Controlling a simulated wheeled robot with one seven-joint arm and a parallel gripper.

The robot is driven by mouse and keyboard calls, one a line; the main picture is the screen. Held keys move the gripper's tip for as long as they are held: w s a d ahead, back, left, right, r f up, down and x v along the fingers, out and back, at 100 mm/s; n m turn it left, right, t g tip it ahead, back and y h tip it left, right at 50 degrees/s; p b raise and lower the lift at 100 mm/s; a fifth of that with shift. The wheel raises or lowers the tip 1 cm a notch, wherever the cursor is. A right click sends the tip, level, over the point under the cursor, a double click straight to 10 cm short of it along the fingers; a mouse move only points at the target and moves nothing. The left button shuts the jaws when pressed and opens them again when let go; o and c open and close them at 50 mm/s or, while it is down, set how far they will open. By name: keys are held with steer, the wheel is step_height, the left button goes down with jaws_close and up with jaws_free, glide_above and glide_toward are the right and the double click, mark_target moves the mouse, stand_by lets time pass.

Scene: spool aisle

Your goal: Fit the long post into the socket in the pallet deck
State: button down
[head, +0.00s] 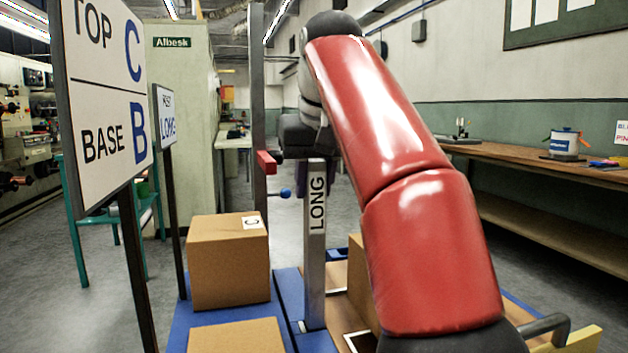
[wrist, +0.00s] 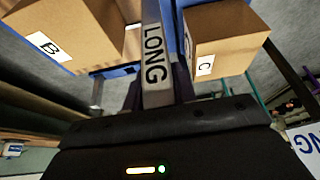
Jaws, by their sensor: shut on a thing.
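The long post (head: 315,255) is a grey square bar marked LONG. It stands about upright in the head view, and my gripper (head: 314,175) is shut on its top part. In the wrist view, my gripper (wrist: 158,95) grips the post (wrist: 152,25), which runs away between two boxes. The post's lower end appears at the blue pallet deck (head: 290,290) in the head view. I cannot tell whether it is in a socket or just above or in front of the deck. The socket is not clearly visible.
A box marked C (head: 229,262) stands left of the post, with another box (head: 236,336) in front. A box marked B (wrist: 62,30) shows in the wrist view. Signs (head: 103,95) stand at left, a tall grey upright (head: 257,80) behind the post, a workbench (head: 540,160) at right.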

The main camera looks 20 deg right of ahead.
mark_target(314, 207)
steer(key=shift+f+b, duration=1.6)
steer(key=shift+f, duration=0.55)
steer(key=c, duration=1.1)
jaws_free()
steer(key=shift+o, duration=0.2)
steer(key=p+v, duration=0.4)
steer(key=v, duration=0.4)
